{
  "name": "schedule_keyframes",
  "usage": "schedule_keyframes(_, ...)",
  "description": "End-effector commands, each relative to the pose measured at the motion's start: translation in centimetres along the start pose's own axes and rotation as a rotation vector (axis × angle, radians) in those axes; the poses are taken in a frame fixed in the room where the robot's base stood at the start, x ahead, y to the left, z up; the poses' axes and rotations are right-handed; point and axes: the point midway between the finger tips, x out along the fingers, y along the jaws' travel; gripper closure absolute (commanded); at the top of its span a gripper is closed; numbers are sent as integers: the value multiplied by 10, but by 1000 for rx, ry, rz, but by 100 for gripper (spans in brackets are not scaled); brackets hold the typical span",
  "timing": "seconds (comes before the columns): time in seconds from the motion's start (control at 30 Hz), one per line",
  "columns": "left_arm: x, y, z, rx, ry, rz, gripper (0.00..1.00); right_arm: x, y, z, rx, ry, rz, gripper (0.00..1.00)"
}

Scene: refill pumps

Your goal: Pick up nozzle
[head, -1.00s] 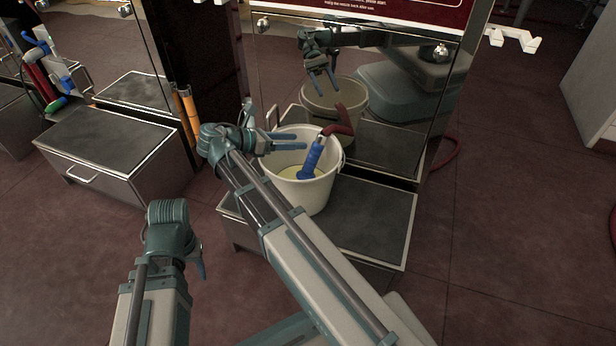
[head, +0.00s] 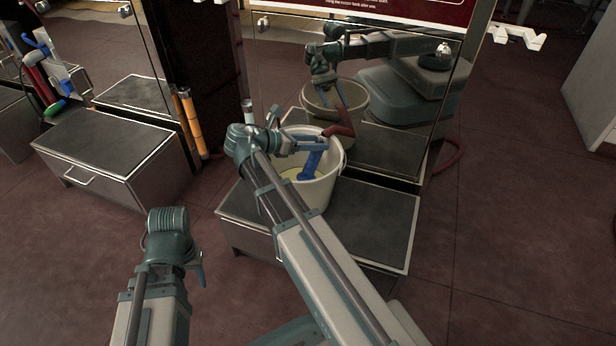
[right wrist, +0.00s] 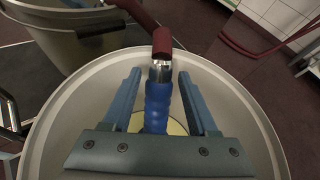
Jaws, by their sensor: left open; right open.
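The nozzle (head: 313,160) has a blue ribbed grip and a dark red end. It stands tilted in a white bucket (head: 322,190) with pale yellow liquid at its bottom. My right gripper (head: 308,143) is open at the bucket's mouth. In the right wrist view its blue fingers (right wrist: 158,100) lie on either side of the nozzle's blue grip (right wrist: 157,105), with gaps on both sides. The nozzle's silver collar and red part (right wrist: 162,42) reach beyond the fingertips over the bucket rim. My left gripper (head: 200,272) hangs low at the left, away from the bucket, and is open.
The bucket stands on a dark-topped metal step (head: 375,225) before a mirror-like panel that reflects my arm and the bucket. Another step (head: 105,140) stands at the left, beside orange posts (head: 190,120). Open red floor lies at the right.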

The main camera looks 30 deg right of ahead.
Motion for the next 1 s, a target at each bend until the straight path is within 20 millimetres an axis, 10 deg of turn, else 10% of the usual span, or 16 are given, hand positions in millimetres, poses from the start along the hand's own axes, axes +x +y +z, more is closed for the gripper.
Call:
schedule_keyframes(0.37, 0, 0, 0, 0, 0, 0, 50, 0, 0, 0, 0, 0, 0, 99)
schedule_keyframes(1.0, -15, -2, 1, 0, 0, 0, 50, -6, -2, 14, 0, -1, 0, 100)
